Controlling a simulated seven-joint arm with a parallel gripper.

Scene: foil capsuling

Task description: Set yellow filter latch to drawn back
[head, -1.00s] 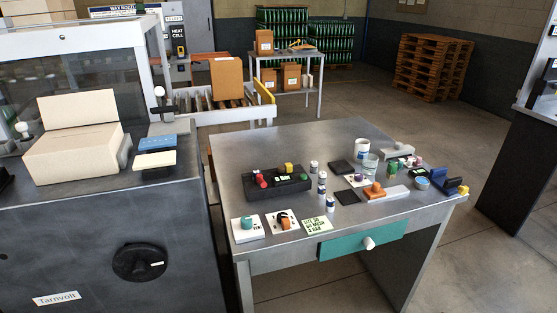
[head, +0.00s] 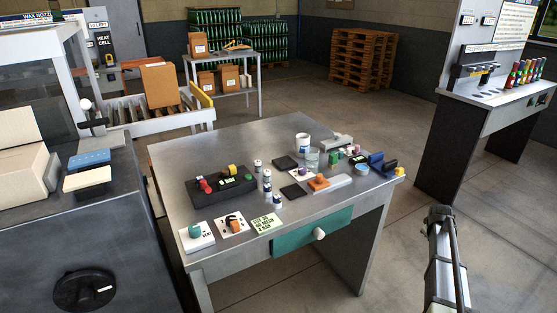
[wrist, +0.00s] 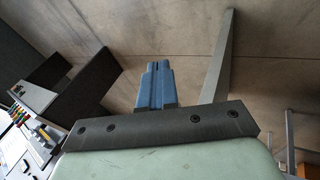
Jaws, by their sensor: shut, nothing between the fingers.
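A small yellow piece (head: 232,170) sits on top of a dark box (head: 222,188) at the left of the steel table in the head view. I cannot tell for sure that it is the filter latch, nor which way it is set. My gripper (wrist: 157,66) shows in the wrist view, its blue-grey fingers together and empty, with bare floor behind them. It is away from the table's objects. Part of what looks like my arm (head: 444,265) shows at the lower right of the head view.
A red knob (head: 205,186) sits beside the yellow piece. White canisters (head: 267,183), an orange-topped piece (head: 319,182) and blue blocks (head: 376,161) crowd the steel table (head: 245,145). A teal drawer (head: 300,238) fronts it. Another bench (head: 490,110) stands right; floor between is clear.

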